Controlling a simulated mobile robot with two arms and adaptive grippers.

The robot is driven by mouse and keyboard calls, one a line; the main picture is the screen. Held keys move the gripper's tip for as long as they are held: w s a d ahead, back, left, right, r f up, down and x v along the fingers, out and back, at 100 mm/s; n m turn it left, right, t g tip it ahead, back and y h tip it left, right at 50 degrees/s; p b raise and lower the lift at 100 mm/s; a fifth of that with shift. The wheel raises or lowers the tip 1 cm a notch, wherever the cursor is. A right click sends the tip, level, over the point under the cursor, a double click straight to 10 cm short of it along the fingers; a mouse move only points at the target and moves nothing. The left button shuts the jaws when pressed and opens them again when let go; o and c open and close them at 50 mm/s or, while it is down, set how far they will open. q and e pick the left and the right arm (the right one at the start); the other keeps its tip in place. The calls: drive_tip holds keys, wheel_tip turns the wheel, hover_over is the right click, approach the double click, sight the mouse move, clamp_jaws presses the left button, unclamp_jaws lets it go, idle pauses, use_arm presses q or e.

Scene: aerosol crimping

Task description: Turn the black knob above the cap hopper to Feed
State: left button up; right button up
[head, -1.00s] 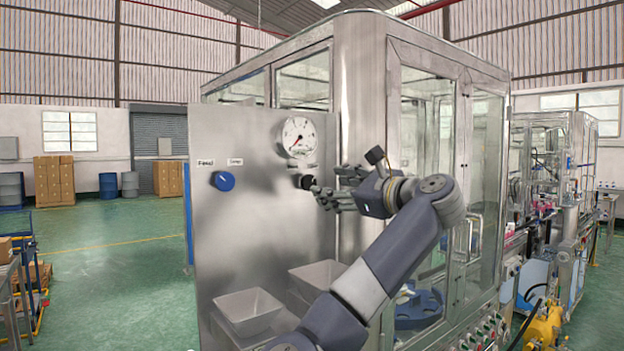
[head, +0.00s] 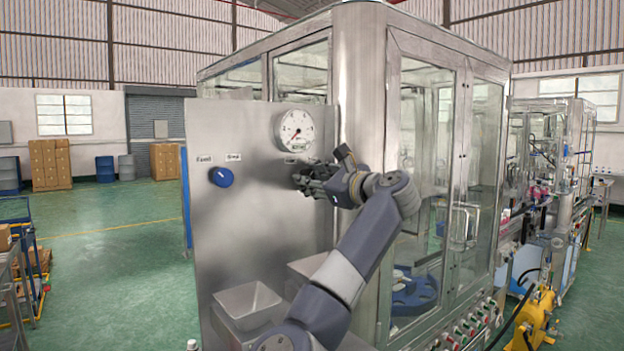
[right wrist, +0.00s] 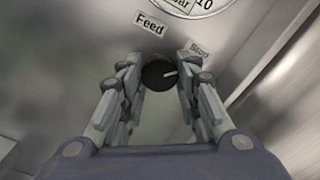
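The black knob (right wrist: 158,75) is on the steel panel in the right wrist view, below the Feed label (right wrist: 149,25) and the Stop label (right wrist: 199,50). Its white pointer mark points right, roughly toward the Stop side. My right gripper (right wrist: 160,62) is open, with one finger on each side of the knob and small gaps showing; I cannot tell whether either touches. In the head view my right gripper (head: 312,180) is at the panel below the gauge and hides the knob. A hopper bin (head: 306,268) is partly hidden behind my right arm. My left gripper is out of view.
A blue knob (head: 222,177) with its own labels is further left on the panel (head: 235,240). A round gauge (head: 297,128) sits just above my gripper. Another bin (head: 247,302) is low on the left. The glazed cabinet (head: 425,180) stands close on the right.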

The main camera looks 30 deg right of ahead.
idle(0.3)
drive_tip(key=shift+w+n+b, duration=0.1)
drive_tip(key=shift+n+b, duration=3.6)
drive_tip(key=shift+n, duration=5.2)
drive_tip(key=o, duration=1.1)
drive_tip(key=shift+r, duration=0.1)
